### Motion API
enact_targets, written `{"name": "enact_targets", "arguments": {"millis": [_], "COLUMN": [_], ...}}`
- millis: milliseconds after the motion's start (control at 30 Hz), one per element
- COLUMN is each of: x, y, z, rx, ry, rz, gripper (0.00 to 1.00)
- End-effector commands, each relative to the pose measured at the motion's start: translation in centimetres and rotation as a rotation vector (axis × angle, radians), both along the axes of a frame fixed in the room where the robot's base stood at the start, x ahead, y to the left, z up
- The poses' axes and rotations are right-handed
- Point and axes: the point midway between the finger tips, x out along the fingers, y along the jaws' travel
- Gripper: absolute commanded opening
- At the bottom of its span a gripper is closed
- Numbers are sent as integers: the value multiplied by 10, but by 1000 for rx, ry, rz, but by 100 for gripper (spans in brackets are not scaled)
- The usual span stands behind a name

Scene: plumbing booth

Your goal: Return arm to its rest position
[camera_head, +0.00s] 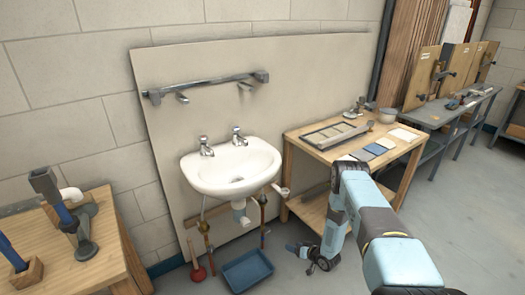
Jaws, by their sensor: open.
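My arm (375,226) is light blue with dark joints. It reaches from the lower right edge up to an elbow in front of the wooden table, then bends down. My gripper (293,247) is at the arm's lower end, small and dark, to the right of the blue tray. It is open, and no object shows between its fingers. It appears apart from the sink and tray.
A white sink (232,168) hangs on a panel, with pipes below. A blue tray (247,271) and red plunger (198,274) are on the floor. A wooden table (311,148) holds tools behind my arm. A workbench (99,265) stands left. Right floor is clear.

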Motion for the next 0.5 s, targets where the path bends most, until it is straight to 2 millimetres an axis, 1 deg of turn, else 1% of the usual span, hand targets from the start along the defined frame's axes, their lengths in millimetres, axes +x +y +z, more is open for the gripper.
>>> {"name": "enact_targets", "arguments": {"millis": [33,100,167,200,367,400,467,500], "x": [15,33,47,56,87,94,102,108], "y": [-4,-9,-14,-17,-29,-32,-36,-39], "z": [18,40,59,72,126,140,161,175], "rx": [-25,-61,-92,-112,-188,-206,-233,-250], "ry": [-6,-8,-9,-10,-10,-10,-9,-8], "rz": [-4,-14,-22,-29,-55,-61,-72,-79], "gripper": [69,69,69,69,69,69,69,69]}}
